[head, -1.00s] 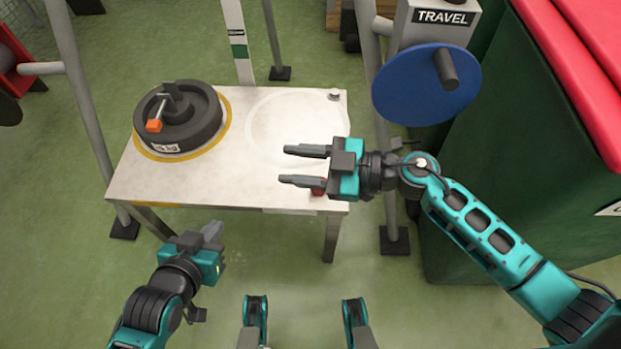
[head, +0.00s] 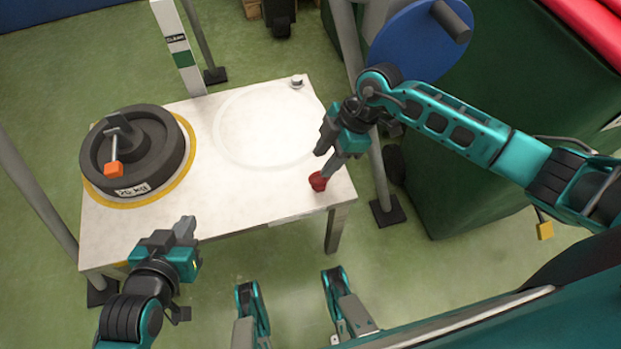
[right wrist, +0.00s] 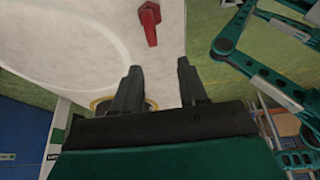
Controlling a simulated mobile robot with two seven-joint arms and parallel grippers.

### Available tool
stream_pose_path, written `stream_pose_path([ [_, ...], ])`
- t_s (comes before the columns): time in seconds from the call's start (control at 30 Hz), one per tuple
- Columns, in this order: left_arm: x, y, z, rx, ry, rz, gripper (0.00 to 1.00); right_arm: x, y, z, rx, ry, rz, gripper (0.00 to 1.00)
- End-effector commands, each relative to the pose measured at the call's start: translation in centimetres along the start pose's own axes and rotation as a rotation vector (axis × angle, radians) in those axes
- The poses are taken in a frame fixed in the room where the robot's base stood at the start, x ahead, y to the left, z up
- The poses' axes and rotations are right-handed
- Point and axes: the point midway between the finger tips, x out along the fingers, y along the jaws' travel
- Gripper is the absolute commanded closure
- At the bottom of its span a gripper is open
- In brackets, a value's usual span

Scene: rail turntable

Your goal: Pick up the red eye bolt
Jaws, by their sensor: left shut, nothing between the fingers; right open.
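The red eye bolt (head: 318,181) is on the white table (head: 225,195) near its front right corner. In the right wrist view the red eye bolt (right wrist: 149,20) shows at the top, beyond the fingertips and roughly in line with the gap between them. My right gripper (head: 322,164) is open and empty, its fingers slanting down close to the bolt; in the head view a finger partly overlaps it. Both fingers also show in the right wrist view (right wrist: 158,66). I cannot tell its exact height above the table. My left gripper (head: 186,227) is shut and empty by the table's front left edge.
A dark weight disc (head: 140,157) with an orange-ended handle (head: 114,170) sits in a yellow ring on the left of the table. A grey post and a blue disc (head: 415,45) stand behind my right arm. The middle of the table is clear.

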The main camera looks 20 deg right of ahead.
Motion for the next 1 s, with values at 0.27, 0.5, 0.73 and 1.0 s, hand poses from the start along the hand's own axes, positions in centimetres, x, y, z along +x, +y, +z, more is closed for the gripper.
stream_pose_path([
  [0.27,0.5,0.2,0.9,-0.002,-0.002,0.004,1.00,1.8,0.2,0.9,0.016,-0.036,0.000,0.57],
  [0.5,1.4,0.4,2.5,-0.012,-0.007,0.005,1.00,5.0,0.6,1.6,0.015,-0.033,0.000,0.57],
  [0.73,1.9,0.5,3.4,-0.017,-0.016,0.008,1.00,7.3,0.7,1.7,0.014,-0.032,0.002,0.57],
  [1.0,1.7,0.6,3.0,-0.017,-0.012,0.010,1.00,7.4,0.7,1.7,0.014,-0.033,0.001,0.59],
])
